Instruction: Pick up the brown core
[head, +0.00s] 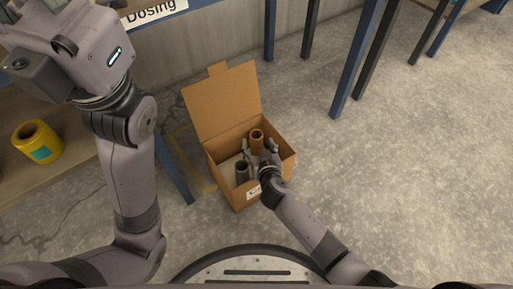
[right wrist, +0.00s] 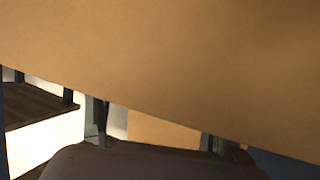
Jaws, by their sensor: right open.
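The brown core (head: 257,138) stands upright in an open cardboard box (head: 222,166) in the head view, near the box's back side. My right gripper (head: 261,152) is open inside the box mouth, just in front of the brown core in the picture. It covers the core's lower part, and I cannot tell whether they touch. In the right wrist view, a brown cardboard surface hides most of the scene; the finger tips (right wrist: 155,128) show apart below it, and the core cannot be made out. My left arm rises on the left, with its fingers out of the picture.
A dark grey core (head: 242,172) stands in the box, left of my right gripper. The box's raised flap (head: 224,102) stands behind it. A yellow roll (head: 37,142) sits on a wooden shelf at the left. Blue table legs (head: 355,62) stand behind; the floor at right is clear.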

